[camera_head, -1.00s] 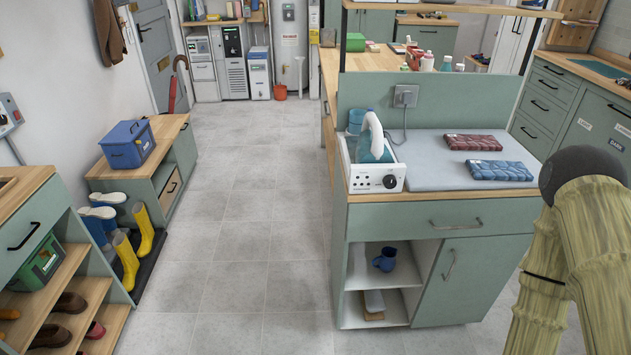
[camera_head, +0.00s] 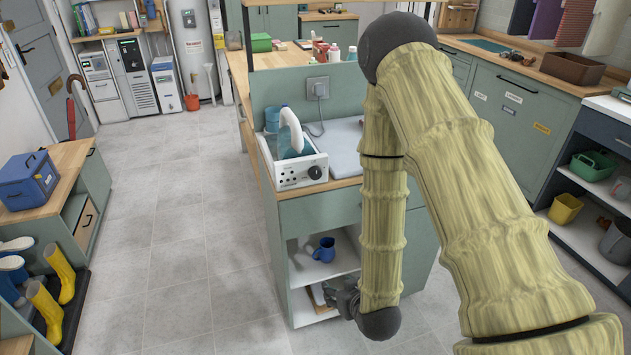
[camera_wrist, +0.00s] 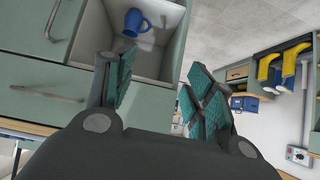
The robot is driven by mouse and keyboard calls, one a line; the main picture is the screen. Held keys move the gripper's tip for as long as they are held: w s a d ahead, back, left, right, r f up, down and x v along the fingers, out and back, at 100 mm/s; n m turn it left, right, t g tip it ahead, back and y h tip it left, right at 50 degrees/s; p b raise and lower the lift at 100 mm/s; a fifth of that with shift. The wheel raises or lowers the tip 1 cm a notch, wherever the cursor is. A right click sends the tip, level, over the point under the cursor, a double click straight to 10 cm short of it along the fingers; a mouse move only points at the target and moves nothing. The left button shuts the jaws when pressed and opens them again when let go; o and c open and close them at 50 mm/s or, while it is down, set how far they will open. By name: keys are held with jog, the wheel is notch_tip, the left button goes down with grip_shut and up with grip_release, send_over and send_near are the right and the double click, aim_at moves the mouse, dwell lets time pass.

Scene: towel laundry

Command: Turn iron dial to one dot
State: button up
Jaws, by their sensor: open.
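The iron (camera_head: 289,138), with a white handle and teal body, sits on its white base (camera_head: 290,180) at the counter's near left corner in the head view. The base's front carries a black round dial (camera_head: 315,172) beside several small dark marks. Which mark the dial points to is too small to tell. My gripper (camera_head: 343,298) is low in front of the cabinet's open shelves, below and apart from the dial. The wrist view shows its two teal-padded fingers (camera_wrist: 160,97) spread with nothing between them. The iron and dial do not show clearly in the wrist view.
A blue mug (camera_head: 325,249) stands on the open shelf (camera_head: 335,268); it also shows in the wrist view (camera_wrist: 137,22). A grey pad (camera_head: 347,140) lies right of the iron base, partly hidden by my arm. The floor aisle (camera_head: 185,230) to the left is clear.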

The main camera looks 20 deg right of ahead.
jog(key=w+r+t, duration=0.4)
jog(key=w+r, duration=0.3)
jog(key=r, duration=0.3)
jog(key=t, duration=0.4)
send_near(316, 176)
jog(key=w+p, duration=0.1)
jog(key=w, duration=0.7)
jog(key=shift+w+r, duration=0.2)
jog(key=shift+w, duration=0.15)
jog(key=c, duration=1)
